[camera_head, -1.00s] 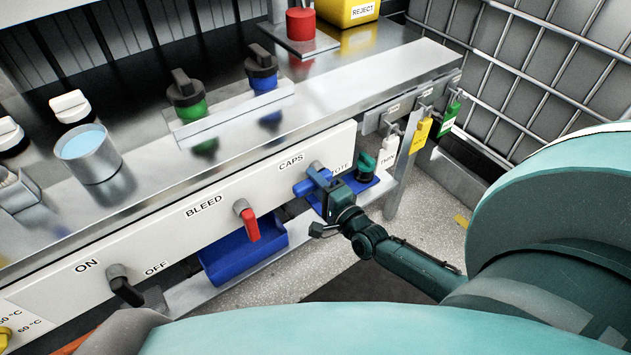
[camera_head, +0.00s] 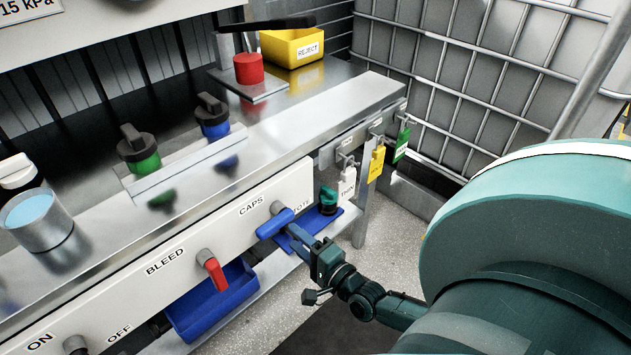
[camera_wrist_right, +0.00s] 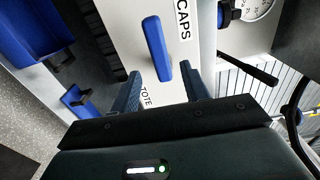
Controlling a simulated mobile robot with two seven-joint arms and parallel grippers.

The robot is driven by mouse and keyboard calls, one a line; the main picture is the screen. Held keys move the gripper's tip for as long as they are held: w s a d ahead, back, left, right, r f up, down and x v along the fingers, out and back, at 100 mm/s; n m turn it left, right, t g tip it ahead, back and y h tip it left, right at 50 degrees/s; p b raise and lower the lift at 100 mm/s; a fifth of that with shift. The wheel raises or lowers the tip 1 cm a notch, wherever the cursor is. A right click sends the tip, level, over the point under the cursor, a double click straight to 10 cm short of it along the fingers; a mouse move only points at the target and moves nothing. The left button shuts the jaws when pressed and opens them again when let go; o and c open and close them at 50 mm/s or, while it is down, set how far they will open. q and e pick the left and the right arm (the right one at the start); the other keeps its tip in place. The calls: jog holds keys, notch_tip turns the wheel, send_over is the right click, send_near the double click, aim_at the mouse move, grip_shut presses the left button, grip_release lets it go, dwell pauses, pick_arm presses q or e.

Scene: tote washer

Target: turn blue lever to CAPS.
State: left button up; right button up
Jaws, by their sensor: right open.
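The blue lever (camera_head: 275,223) is on the white front panel (camera_head: 215,236), between the CAPS label (camera_head: 251,205) and the partly hidden TOTE label (camera_head: 300,208). Its handle slants down to the left, its end below CAPS. My right gripper (camera_head: 296,237) is open in front of the panel, just right of and below the lever. In the right wrist view, the blue lever (camera_wrist_right: 157,46) stands ahead, its near end between my right gripper's fingertips (camera_wrist_right: 161,72), with gaps beside it. My left gripper is out of view.
A red lever (camera_head: 212,270) sits by BLEED and a dark lever (camera_head: 76,345) between ON and OFF. A blue bin (camera_head: 210,310) is under the panel. Hanging tags (camera_head: 376,163) and a steel leg (camera_head: 361,215) stand to the right. Open floor lies below.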

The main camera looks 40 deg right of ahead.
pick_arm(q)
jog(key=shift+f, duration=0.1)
pick_arm(e)
jog(key=s, duration=0.5)
jog(key=shift+s+d, duration=0.2)
jog(key=shift+s, duration=0.2)
jog(key=s+a+n+g+y, duration=0.1)
jog(key=a+n+g+y, duration=0.2)
jog(key=a+n+g, duration=0.6)
jog(key=s+d+r+n+g+h, duration=0.1)
jog(key=s+r+n+g+h, duration=0.3)
jog(key=s+n, duration=0.65)
pick_arm(q)
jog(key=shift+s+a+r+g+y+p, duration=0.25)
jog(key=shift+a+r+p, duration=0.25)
jog(key=shift+p, duration=1.1)
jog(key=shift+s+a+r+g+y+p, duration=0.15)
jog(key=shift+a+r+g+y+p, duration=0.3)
jog(key=shift+p, duration=1.1)
pick_arm(e)
jog(key=w+a+f+t+y, duration=0.1)
jog(key=w+a+t+y, duration=0.2)
jog(key=w+a+t, duration=0.2)
jog(key=shift+w+a+f+n+t, duration=0.15)
jog(key=shift+w+a+n+t, duration=0.25)
jog(key=shift+a, duration=0.3)
